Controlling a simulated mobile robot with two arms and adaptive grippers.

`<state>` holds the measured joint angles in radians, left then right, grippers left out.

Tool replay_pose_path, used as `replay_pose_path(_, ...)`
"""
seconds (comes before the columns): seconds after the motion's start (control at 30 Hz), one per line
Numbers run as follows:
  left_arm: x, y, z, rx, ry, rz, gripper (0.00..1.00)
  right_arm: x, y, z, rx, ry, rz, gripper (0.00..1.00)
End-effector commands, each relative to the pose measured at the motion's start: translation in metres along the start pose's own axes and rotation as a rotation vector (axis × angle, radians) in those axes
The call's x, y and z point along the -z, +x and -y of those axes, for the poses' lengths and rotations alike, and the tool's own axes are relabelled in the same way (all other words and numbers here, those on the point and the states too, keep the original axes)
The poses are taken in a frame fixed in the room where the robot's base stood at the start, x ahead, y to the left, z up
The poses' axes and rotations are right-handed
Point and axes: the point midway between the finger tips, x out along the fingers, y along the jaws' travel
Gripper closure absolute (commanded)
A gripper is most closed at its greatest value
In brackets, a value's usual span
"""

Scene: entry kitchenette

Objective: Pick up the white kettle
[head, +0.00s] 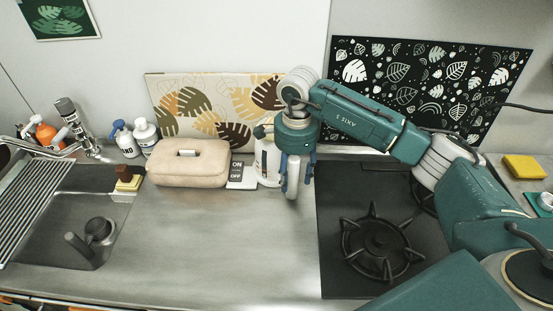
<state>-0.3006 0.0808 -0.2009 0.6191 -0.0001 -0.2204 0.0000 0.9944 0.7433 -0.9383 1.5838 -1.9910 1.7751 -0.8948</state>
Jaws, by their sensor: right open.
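The white kettle (266,163) stands on the counter against the back wall, left of the stove. It is partly hidden behind my right gripper (297,186). The gripper points down, with its blue fingers open. A pale upright part, which looks like the kettle's handle, shows between the fingers. I cannot tell whether the fingers touch it. My left gripper is not in view.
The black stove (340,275) is to the right, and the sink (45,240) is far left. The front counter (220,245) is clear.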

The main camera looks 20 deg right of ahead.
Motion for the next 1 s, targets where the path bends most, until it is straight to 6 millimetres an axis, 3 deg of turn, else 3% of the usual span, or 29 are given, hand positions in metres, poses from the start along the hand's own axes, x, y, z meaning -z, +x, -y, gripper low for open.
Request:
replay_pose_path(0.07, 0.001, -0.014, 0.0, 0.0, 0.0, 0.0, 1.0, -0.003, 0.009, -0.003, -0.007, 0.001, 0.001, 0.52)
replay_pose_path(0.23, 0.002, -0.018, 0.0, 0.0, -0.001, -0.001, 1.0, -0.002, 0.03, -0.002, -0.003, 0.001, 0.001, 0.52)
replay_pose_path(0.5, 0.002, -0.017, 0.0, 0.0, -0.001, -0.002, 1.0, -0.002, 0.035, -0.001, 0.0, 0.001, 0.0, 0.52)
replay_pose_path(0.73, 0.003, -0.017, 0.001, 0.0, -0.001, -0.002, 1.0, -0.002, 0.034, -0.001, -0.001, 0.001, 0.0, 0.97)
replay_pose_path(1.0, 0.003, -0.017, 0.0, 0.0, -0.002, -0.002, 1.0, -0.002, 0.031, 0.001, 0.006, 0.001, 0.002, 1.0)
